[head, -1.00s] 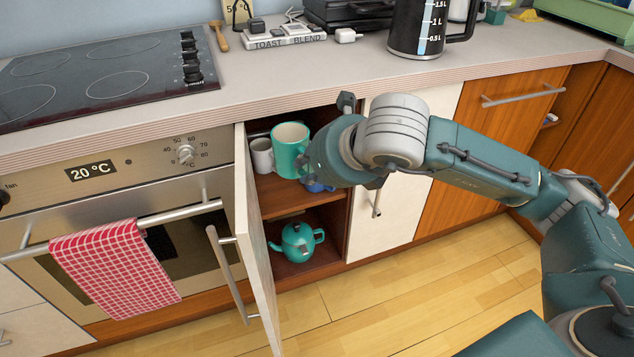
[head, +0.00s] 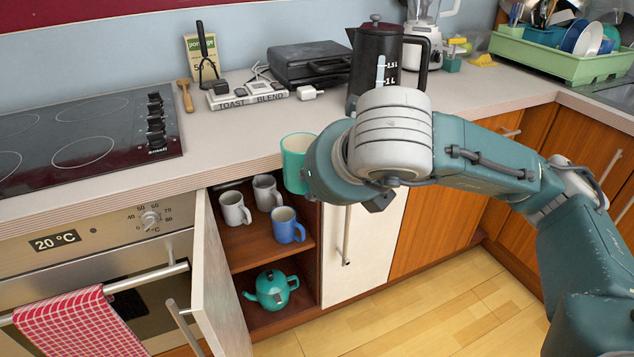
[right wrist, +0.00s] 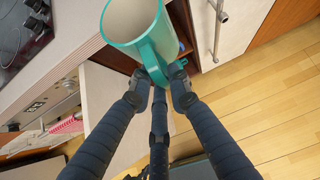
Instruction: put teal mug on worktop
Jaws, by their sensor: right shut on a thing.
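The teal mug (head: 294,163) is upright in front of the worktop's front edge, above the open cupboard. My right gripper (right wrist: 162,84) is shut on its handle, as the right wrist view shows, where the mug (right wrist: 140,28) is at the top. In the head view my right wrist hides the fingers and part of the mug. The grey worktop (head: 225,140) has a bare stretch behind the mug, between the hob and the kettle. My left gripper is not in view.
The open cupboard holds two grey mugs (head: 234,208) (head: 267,192), a blue mug (head: 287,225) and a teal teapot (head: 271,290). Its door (head: 218,285) stands open. On the worktop are a hob (head: 85,140), a wooden spoon (head: 185,95), a book (head: 248,96) and a black kettle (head: 375,65).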

